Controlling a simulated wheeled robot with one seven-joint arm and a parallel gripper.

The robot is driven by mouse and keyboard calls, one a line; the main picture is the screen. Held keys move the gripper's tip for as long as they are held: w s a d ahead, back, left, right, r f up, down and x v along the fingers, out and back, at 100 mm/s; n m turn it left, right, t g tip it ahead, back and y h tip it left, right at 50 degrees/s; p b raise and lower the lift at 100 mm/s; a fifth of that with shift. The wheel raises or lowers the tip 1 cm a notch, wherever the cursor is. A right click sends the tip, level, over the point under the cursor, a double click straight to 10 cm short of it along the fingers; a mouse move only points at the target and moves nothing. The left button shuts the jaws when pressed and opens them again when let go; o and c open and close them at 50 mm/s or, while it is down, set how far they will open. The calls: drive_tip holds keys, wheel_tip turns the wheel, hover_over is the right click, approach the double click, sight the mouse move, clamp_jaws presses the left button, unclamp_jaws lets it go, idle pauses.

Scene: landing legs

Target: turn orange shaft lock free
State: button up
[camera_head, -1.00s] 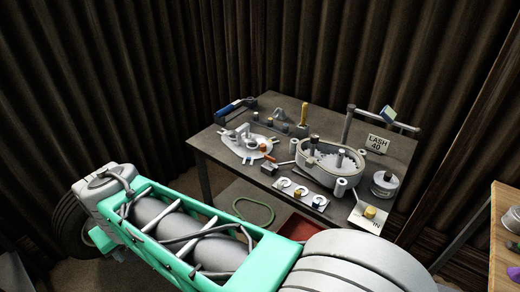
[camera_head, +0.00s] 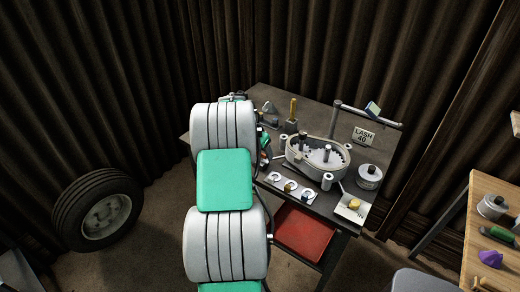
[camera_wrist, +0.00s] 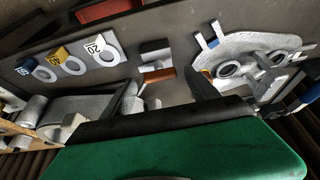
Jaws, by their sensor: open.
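The orange shaft lock (camera_wrist: 159,75) shows in the wrist view as a short orange bar beside a small dark block (camera_wrist: 154,51). My gripper (camera_wrist: 160,96) is open, with one dark finger on each side at the bottom of the wrist view. The orange bar lies just beyond the gap between the fingers, and I see no contact. The space between the fingers looks empty apart from a pale grey fitting behind it. In the head view my arm hides the lock and most of my gripper.
A grey gear housing (camera_head: 318,158) stands on the dark workbench (camera_head: 378,152). A plate with rings and number tags (camera_wrist: 72,62) lies left of the lock in the wrist view. A pale plate with round bosses (camera_wrist: 250,58) lies to the right. A red tray (camera_head: 304,232) sits below.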

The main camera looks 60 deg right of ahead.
drive_tip(key=shift+d+f, duration=0.1)
drive_tip(key=shift+f, duration=0.25)
drive_tip(key=shift+c, duration=0.2)
drive_tip(key=c, duration=1.3)
